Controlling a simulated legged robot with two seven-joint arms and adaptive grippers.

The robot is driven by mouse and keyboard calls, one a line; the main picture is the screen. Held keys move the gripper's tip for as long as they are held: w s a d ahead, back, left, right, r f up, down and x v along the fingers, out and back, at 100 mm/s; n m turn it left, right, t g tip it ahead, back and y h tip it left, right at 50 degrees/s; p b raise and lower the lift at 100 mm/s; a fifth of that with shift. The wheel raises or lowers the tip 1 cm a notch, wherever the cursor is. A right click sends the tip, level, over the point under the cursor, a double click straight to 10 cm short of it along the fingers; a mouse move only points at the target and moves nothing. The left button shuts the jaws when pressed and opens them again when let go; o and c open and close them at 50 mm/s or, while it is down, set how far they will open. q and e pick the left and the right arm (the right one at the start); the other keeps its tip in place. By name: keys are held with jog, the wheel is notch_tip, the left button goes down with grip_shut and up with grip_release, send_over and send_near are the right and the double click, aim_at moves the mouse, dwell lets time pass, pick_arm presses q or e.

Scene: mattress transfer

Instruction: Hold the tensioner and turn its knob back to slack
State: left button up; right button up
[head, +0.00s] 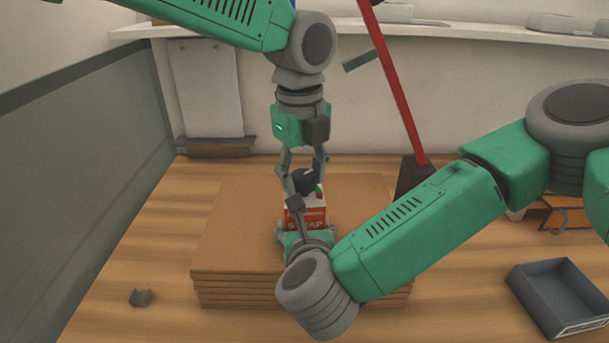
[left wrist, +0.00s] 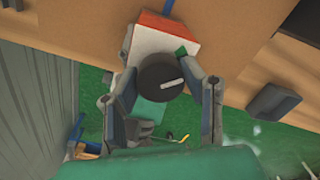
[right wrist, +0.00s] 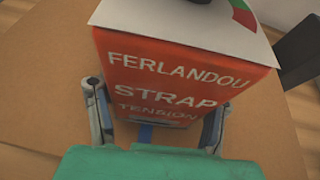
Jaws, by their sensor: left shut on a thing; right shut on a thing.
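The tensioner (head: 305,216) is a red and white box standing on a stack of brown boards. In the right wrist view its red face (right wrist: 165,80) carries white lettering, and part of a red and green scale shows on its white top. Its round black knob (left wrist: 160,78) has a pale pointer line and shows from above in the left wrist view. My left gripper (head: 303,180) comes down from above, shut with a finger on each side of the knob. My right gripper (right wrist: 155,100) is shut on the lower body of the tensioner. In the head view the right arm hides the tensioner's base.
The stack of brown boards (head: 235,235) lies on the wooden surface. A red bar (head: 398,85) slants down to a dark block (head: 412,176) right of the tensioner. A dark tray (head: 556,292) sits at the right. A small grey piece (head: 140,297) lies front left.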

pick_arm(q)
jog(key=n, duration=0.7)
jog(key=shift+d, duration=0.2)
jog(key=n, duration=0.3)
jog(key=shift+n, duration=0.3)
jog(key=shift+w+n, duration=0.1)
jog(key=shift+n, duration=1.5)
jog(key=shift+r, duration=0.1)
jog(key=o, duration=1.1)
jog(key=shift+o, duration=0.3)
